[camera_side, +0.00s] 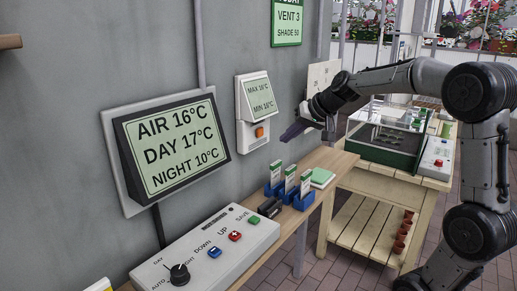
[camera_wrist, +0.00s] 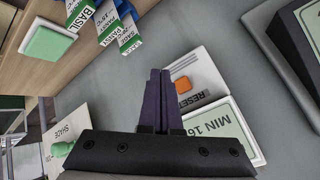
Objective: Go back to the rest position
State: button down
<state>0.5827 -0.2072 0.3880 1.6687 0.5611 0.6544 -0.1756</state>
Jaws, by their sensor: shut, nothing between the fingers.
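My gripper (camera_side: 294,132) is shut and empty in the side view, in the air by the grey wall. It is just right of and close to the small MAX/MIN display unit (camera_side: 253,108) with its orange button. In the wrist view my gripper's dark fingers (camera_wrist: 157,75) lie together, and the orange reset button (camera_wrist: 183,83) shows just beside the fingertips. The gap between fingers and unit cannot be judged exactly. The display unit's label reads MIN 16 in the wrist view, partly hidden by my gripper.
A large display (camera_side: 172,150) hangs on the wall at left. Below it is a control box (camera_side: 205,255) with a knob and coloured buttons. Plant labels in blue holders (camera_side: 289,185) and a green pad (camera_side: 321,177) stand on the wooden shelf. A green-framed case (camera_side: 385,150) is at right.

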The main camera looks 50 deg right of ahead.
jog(key=s+a+r+n+y, duration=0.1)
jog(key=s+a+r+n, duration=0.15)
jog(key=a, duration=0.55)
jog(key=s+a+r+n+y, duration=0.1)
jog(key=s+a+r+n, duration=0.2)
jog(key=a, duration=0.5)
jog(key=s+a+f+n+g, duration=0.1)
jog(key=s+f, duration=0.5)
jog(key=s, duration=0.3)
jog(key=s+a+f+n+g+h, duration=0.1)
jog(key=s+f+n+g, duration=0.1)
jog(key=s+f, duration=0.5)
jog(key=s, duration=0.3)
jog(key=shift+s+a, duration=0.2)
jog(key=shift+a, duration=0.15)
